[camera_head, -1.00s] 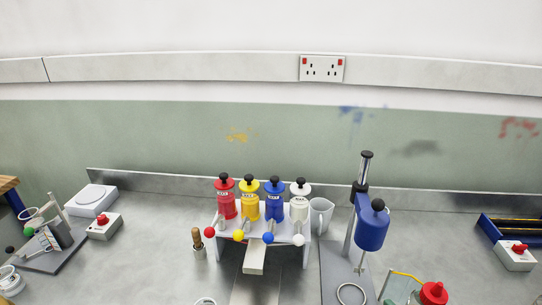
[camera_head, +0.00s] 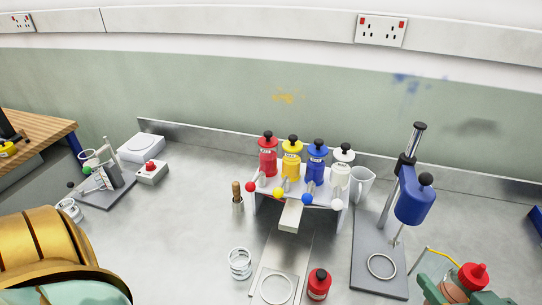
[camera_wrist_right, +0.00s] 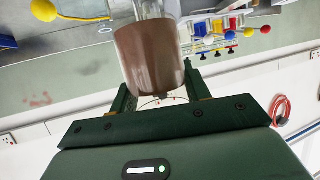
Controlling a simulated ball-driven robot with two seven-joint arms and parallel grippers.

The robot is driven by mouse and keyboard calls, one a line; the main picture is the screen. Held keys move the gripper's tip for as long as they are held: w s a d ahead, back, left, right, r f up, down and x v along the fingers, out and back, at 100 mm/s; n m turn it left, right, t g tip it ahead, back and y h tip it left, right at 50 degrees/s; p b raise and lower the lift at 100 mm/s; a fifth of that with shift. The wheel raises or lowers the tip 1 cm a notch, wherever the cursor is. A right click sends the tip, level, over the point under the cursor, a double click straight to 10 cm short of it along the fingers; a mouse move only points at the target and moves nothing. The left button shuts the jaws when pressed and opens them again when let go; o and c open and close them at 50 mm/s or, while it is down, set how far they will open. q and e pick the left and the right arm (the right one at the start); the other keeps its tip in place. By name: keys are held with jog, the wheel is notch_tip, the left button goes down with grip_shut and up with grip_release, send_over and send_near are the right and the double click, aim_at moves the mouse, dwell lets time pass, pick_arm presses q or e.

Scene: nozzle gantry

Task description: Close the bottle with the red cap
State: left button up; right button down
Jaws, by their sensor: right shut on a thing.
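My right gripper (camera_head: 457,289) is at the lower right of the head view, its green fingers shut around a bottle (camera_head: 453,291) with brown contents. In the right wrist view the clear bottle (camera_wrist_right: 150,60) stands between the fingers, and its top runs out of the picture. A red cap-like piece (camera_head: 473,276) shows at the bottle's top end in the head view. I cannot tell whether it is seated on the neck. A small red container with a dark band (camera_head: 318,284) stands on the bench. My left gripper is out of view; part of my left arm fills the lower left.
A white rack (camera_head: 300,200) holds red, yellow, blue and white bottles. A stand with a blue head (camera_head: 415,205) is left of my right gripper, and a thin yellow bar (camera_head: 442,252) is just behind it.

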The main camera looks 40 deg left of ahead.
jog(key=shift+s+d+f, duration=0.1)
jog(key=shift+s+f, duration=0.1)
jog(key=shift+f, duration=0.1)
jog(key=shift+s+d+f+m+h+p, duration=0.15)
jog(key=shift+s+d+f+h+p, duration=0.05)
jog(key=shift+d+f, duration=0.4)
jog(key=shift+s+d+f+m+h+p, duration=0.2)
jog(key=shift+d+f, duration=0.15)
jog(key=shift+f, duration=0.3)
jog(key=w+d+f+m+t+h, duration=0.1)
jog(key=d+f+m+h, duration=0.1)
jog(key=d, duration=0.7)
jog(key=w+d+f+m+t+h+p, duration=0.1)
jog(key=w+d+f+m+t+h, duration=0.1)
jog(key=d, duration=0.7)
jog(key=shift+d+f+m+h, duration=0.2)
jog(key=shift+d+m+h, duration=0.1)
jog(key=shift+m+h, duration=0.35)
jog(key=shift+w, duration=0.1)
